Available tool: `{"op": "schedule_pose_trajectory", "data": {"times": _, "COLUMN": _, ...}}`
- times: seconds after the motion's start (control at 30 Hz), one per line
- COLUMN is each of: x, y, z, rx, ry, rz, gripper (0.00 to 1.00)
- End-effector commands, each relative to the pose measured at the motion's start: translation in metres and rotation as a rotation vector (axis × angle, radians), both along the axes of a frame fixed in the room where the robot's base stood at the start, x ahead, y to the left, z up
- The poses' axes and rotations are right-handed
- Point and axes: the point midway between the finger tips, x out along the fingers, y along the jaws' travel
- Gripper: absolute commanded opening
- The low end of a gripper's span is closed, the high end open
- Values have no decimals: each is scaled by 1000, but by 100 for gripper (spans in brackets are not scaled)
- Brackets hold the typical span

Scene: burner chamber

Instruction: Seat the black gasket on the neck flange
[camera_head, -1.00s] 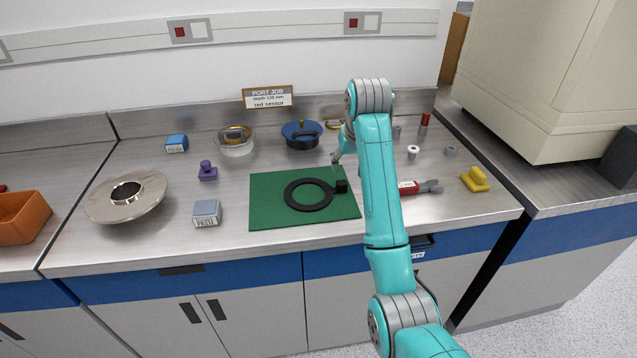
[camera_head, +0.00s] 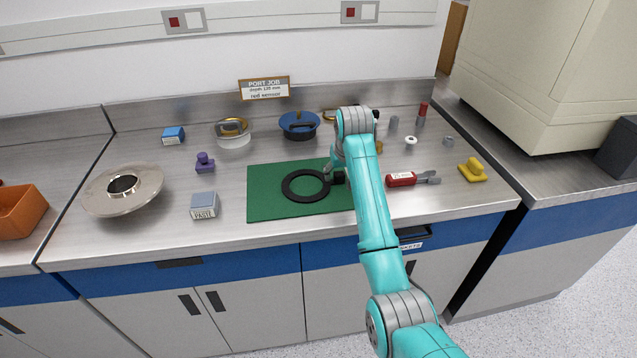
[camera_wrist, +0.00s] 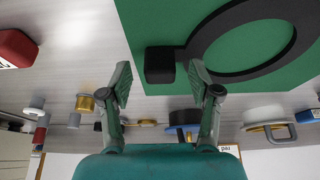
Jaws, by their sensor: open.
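The black gasket (camera_head: 287,190) is a flat ring lying on the green mat (camera_head: 262,206). A small black block-shaped tab sticks out at its right side. In the wrist view the gasket's tab (camera_wrist: 160,66) shows between and beyond my fingertips. My gripper (camera_head: 331,171) is open and empty, close to the tab; I cannot tell whether a finger touches it. Both fingers also show apart in the wrist view (camera_wrist: 161,80). The neck flange (camera_head: 147,187) is a wide metal disc with a central opening, at the left of the bench, with nothing on its top.
A grey paste box (camera_head: 204,205) and a purple knobbed piece (camera_head: 205,163) stand between flange and mat. A red-handled tool (camera_head: 402,180) and a yellow piece (camera_head: 472,171) lie right of my arm. A blue-lidded pot (camera_head: 299,126) stands behind the mat.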

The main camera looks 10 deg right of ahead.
Motion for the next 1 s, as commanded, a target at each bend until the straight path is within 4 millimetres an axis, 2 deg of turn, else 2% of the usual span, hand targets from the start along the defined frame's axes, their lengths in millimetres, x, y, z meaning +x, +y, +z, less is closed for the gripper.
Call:
{"op": "schedule_pose_trajectory", "data": {"times": 0.2, "x": 0, "y": 0, "z": -1, "rx": 0, "ry": 0, "rz": 0, "gripper": 62}}
{"op": "schedule_pose_trajectory", "data": {"times": 0.23, "x": 0, "y": 0, "z": -1, "rx": 0, "ry": 0, "rz": 0, "gripper": 60}}
{"op": "schedule_pose_trajectory", "data": {"times": 0.43, "x": 0, "y": 0, "z": -1, "rx": 0, "ry": 0, "rz": 0, "gripper": 10}}
{"op": "schedule_pose_trajectory", "data": {"times": 0.47, "x": 0, "y": 0, "z": -1, "rx": 0, "ry": 0, "rz": 0, "gripper": 2}}
{"op": "schedule_pose_trajectory", "data": {"times": 0.5, "x": 0, "y": 0, "z": -1, "rx": 0, "ry": 0, "rz": 0, "gripper": 0}}
{"op": "schedule_pose_trajectory", "data": {"times": 0.8, "x": 1, "y": 0, "z": 2, "rx": 0, "ry": -1, "rz": 0, "gripper": 0}}
{"op": "schedule_pose_trajectory", "data": {"times": 1.0, "x": 1, "y": 0, "z": 30, "rx": 0, "ry": -4, "rz": 0, "gripper": 0}}
